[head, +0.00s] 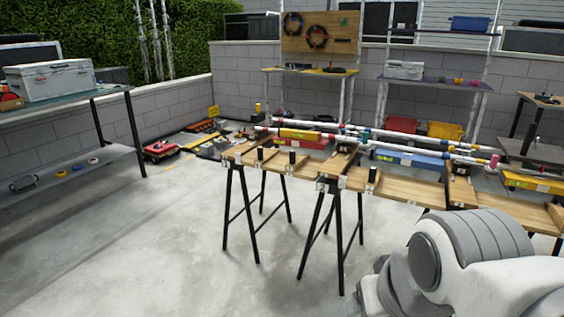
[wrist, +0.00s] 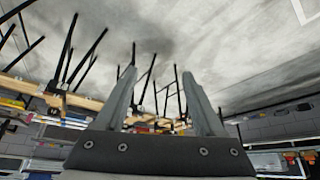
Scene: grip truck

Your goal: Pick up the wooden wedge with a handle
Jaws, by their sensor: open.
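I cannot surely make out a wooden wedge with a handle in either view. Small wooden pieces (head: 461,168) sit on the trestle workbench (head: 404,188) in the head view, too small to identify. The workbench has light wooden tops and black legs, with several black upright pegs along its front. My gripper (wrist: 158,73) is open in the wrist view, with nothing between its two grey fingers. It is apart from the workbench, whose legs show upside down beyond the fingers. In the head view only my arm shows at the lower right, and the gripper is out of frame.
Long white poles (head: 390,140) lie across the workbench. A left table (head: 62,102) carries a grey case (head: 50,82). Shelves (head: 430,82) stand along the block wall. Red and yellow bins (head: 445,130) and tools lie behind the bench. The concrete floor at front left is clear.

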